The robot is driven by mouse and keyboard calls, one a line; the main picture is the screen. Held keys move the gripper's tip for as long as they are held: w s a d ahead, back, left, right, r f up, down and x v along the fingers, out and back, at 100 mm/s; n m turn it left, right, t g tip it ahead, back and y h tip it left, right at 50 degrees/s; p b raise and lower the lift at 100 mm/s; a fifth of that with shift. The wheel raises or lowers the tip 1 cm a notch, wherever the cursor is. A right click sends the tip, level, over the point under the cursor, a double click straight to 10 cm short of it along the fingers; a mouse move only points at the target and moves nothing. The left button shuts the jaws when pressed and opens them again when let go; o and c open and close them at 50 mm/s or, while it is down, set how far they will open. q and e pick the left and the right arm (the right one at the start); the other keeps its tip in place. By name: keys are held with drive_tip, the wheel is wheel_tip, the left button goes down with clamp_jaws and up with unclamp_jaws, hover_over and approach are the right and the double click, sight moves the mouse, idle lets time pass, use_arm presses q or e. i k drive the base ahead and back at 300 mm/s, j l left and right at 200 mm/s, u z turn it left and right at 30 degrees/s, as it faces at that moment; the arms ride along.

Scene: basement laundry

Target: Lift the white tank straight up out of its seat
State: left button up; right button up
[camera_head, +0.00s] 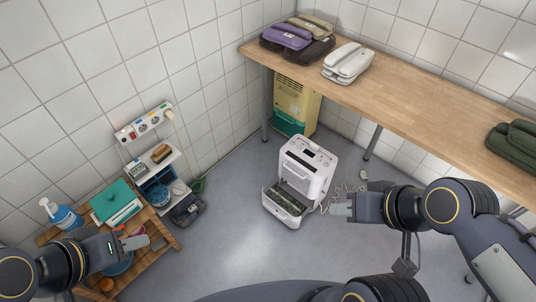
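A white dehumidifier-like appliance (312,160) stands upright on the grey floor in the middle of the view. What looks like the white tank (281,212) sits at its lower front, its top open and dark inside. I cannot tell exactly where tank and housing meet. My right gripper (341,210) is to the right of the appliance, apart from the tank, with its pale fingertips pointing left. My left gripper (130,240) is far to the left, over the wooden stand. Neither gripper visibly holds anything, and the finger gaps are too small to tell.
A wooden stand (168,238) at left holds a blue bottle (62,216) and a teal-topped box (112,200). A wooden bench (420,100) with folded items runs along the back right. A yellow-green container (292,108) stands beneath it. A pale cord lies right of the appliance. Floor in front is clear.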

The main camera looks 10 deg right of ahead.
sight(284, 204)
drive_tip(key=i+l+u, duration=0.15)
drive_tip(key=l+u, duration=0.2)
drive_tip(key=i+l+u, duration=0.1)
drive_tip(key=l+u, duration=0.25)
drive_tip(key=l, duration=0.2)
drive_tip(key=l+u, duration=0.4)
drive_tip(key=i+l, duration=0.05)
drive_tip(key=l, duration=0.05)
